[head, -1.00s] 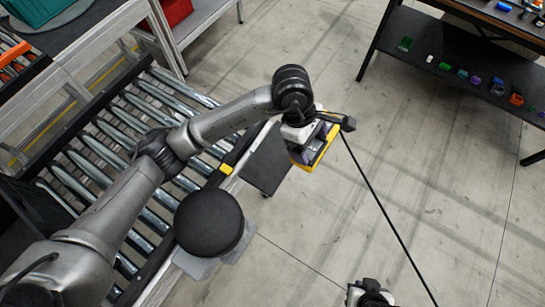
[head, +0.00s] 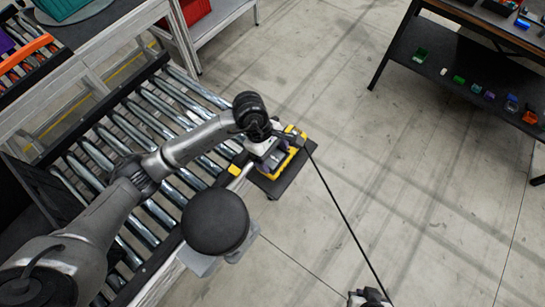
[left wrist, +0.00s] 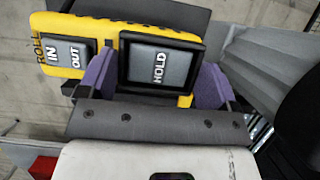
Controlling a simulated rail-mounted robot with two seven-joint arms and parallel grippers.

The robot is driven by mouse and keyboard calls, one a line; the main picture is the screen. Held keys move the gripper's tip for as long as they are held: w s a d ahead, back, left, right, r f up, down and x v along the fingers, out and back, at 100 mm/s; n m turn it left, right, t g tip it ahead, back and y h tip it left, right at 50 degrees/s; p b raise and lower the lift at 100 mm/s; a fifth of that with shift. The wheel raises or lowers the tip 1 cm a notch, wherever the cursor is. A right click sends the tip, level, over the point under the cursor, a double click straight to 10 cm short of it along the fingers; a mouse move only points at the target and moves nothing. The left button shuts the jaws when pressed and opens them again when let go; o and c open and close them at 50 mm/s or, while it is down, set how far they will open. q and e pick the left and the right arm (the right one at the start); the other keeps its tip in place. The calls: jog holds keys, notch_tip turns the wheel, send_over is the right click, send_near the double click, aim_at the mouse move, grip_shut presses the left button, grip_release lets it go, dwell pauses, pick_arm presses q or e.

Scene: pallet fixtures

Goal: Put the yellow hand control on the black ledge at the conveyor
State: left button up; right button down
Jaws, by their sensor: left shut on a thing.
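The yellow hand control (head: 294,139) is held in my left gripper (head: 275,155), over the black ledge (head: 281,183) at the conveyor's side. In the left wrist view the control (left wrist: 120,33) shows grey buttons marked IN, OUT and HOLD, between the purple fingertips of my left gripper (left wrist: 158,80). A dark surface lies behind it there. I cannot tell whether the control touches the ledge. A black cable runs from the control to the lower right. My right gripper (head: 368,298) shows only in part at the bottom edge; its jaws are not clear.
The roller conveyor (head: 157,112) lies left of the ledge. A black round-topped stool-like object (head: 215,221) stands below the ledge in the picture. A dark shelf (head: 440,62) with small coloured items is at the upper right. The floor between is clear.

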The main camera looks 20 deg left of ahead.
aim_at(272, 159)
pick_arm(q)
jog(key=shift+f, duration=1.65)
jog(key=shift+f, duration=0.2)
jog(key=o, duration=0.9)
jog(key=shift+o, duration=0.2)
jog(key=shift+r, duration=0.15)
jog(key=v, duration=1.2)
jog(key=shift+b, duration=0.45)
